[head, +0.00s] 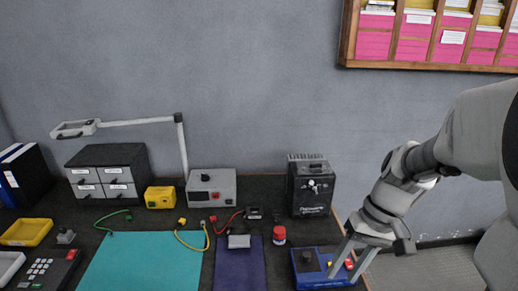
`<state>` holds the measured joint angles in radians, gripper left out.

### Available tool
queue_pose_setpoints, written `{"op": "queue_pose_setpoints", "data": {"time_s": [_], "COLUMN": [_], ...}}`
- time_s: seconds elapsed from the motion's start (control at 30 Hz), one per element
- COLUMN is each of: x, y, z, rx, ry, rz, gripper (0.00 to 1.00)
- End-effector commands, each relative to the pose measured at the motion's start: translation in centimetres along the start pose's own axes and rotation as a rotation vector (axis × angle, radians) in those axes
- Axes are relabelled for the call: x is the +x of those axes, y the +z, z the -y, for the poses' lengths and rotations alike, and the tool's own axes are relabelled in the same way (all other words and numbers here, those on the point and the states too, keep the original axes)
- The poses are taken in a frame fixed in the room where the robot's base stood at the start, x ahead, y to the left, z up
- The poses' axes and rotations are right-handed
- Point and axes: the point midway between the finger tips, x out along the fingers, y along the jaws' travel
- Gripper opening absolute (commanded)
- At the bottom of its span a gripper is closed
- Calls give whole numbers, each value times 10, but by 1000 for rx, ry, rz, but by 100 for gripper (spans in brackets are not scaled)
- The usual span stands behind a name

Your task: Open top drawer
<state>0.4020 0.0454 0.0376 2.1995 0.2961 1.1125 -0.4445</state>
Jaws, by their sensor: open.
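A small dark cabinet (130,155) with light grey drawer fronts stands at the left against the wall. Its top row holds a top left drawer (83,174) and a top right drawer (118,173), with dark handles and small labels. All the drawers look closed. My gripper (343,276) is open and points down at the far right of the bench, well away from the cabinet. Its fingers are in front of or over a blue box (312,279) with red and yellow buttons; I cannot tell whether they touch it.
A lamp arm (140,122) rises beside the cabinet. A yellow box (160,197), a grey power unit (211,186) and a black device (312,188) stand along the back. Cables lie on the bench near the teal mat (140,262). A shelf (430,64) hangs upper right.

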Motion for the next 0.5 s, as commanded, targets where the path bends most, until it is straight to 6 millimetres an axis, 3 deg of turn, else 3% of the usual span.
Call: {"op": "queue_pose_setpoints", "data": {"time_s": [0.03, 0.5], "x": [22, 150], "y": [-6, -40], "z": [-15, -107], "rx": [22, 132], "ry": [-43, -514], "rz": [31, 128], "gripper": [45, 45]}}
